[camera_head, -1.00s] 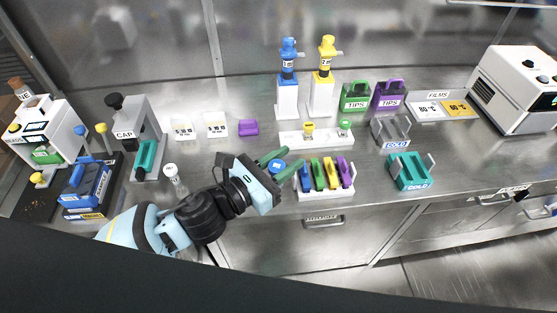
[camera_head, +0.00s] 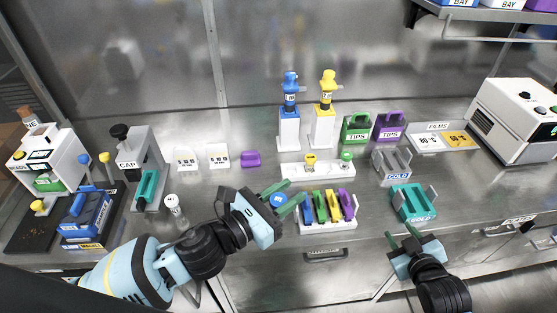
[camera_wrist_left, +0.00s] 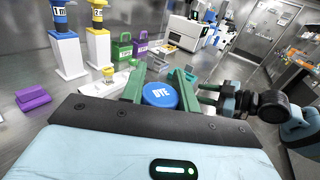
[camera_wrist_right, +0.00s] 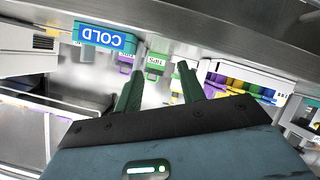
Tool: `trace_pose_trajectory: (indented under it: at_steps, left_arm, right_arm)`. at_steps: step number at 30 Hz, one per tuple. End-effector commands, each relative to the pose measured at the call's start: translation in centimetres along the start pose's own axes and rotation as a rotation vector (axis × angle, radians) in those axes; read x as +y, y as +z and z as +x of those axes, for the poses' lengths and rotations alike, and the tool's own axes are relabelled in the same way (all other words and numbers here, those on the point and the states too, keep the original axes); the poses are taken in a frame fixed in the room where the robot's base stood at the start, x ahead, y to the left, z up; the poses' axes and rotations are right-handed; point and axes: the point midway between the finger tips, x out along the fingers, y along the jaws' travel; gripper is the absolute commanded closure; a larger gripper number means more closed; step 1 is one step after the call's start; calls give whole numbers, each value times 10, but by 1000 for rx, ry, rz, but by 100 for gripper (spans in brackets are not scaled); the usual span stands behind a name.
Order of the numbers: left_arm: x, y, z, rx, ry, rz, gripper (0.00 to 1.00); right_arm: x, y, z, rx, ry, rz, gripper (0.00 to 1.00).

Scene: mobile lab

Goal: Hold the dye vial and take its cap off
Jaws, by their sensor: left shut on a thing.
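The dye vial shows its round blue cap (camera_head: 278,200), which is marked DYE in the left wrist view (camera_wrist_left: 160,95). The cap is on, and the vial's body is hidden below it. My left gripper (camera_head: 288,194) is shut on the vial, with a green finger on each side, left of the coloured rack. My right gripper (camera_head: 411,238) is in front of the bench's front edge, below the teal cold rack and well to the right of the vial. Its green fingers are apart with nothing between them, as the right wrist view (camera_wrist_right: 160,82) also shows.
A white rack with coloured holders (camera_head: 328,225) stands just right of the vial. The teal cold rack (camera_head: 412,203) is near the right gripper. A small white-capped vial (camera_head: 173,203) stands left, near my left arm. Bare bench lies between the coloured rack and the teal rack.

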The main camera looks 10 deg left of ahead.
Motion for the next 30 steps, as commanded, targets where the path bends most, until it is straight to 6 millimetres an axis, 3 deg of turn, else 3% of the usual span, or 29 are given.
trace_pose_trajectory:
  at_steps: [1, 5, 14, 21, 30]
  left_arm:
    - [0, 0, 0, 0, 0, 0, 100]
    - [0, 0, 0, 0, 0, 0, 100]
    - [0, 0, 0, 0, 0, 0, 100]
    - [0, 0, 0, -1, 0, 0, 100]
    - [0, 0, 0, 0, 0, 0, 100]
  right_arm:
    - [4, -20, 10, 21, -11, 6, 60]
    - [0, -67, 30, 56, -74, 58, 60]
    - [-47, -178, 53, 77, -332, 218, 60]
    - [-101, -257, 43, 2, -575, 288, 60]
    - [-159, -321, 3, -214, -801, 265, 60]
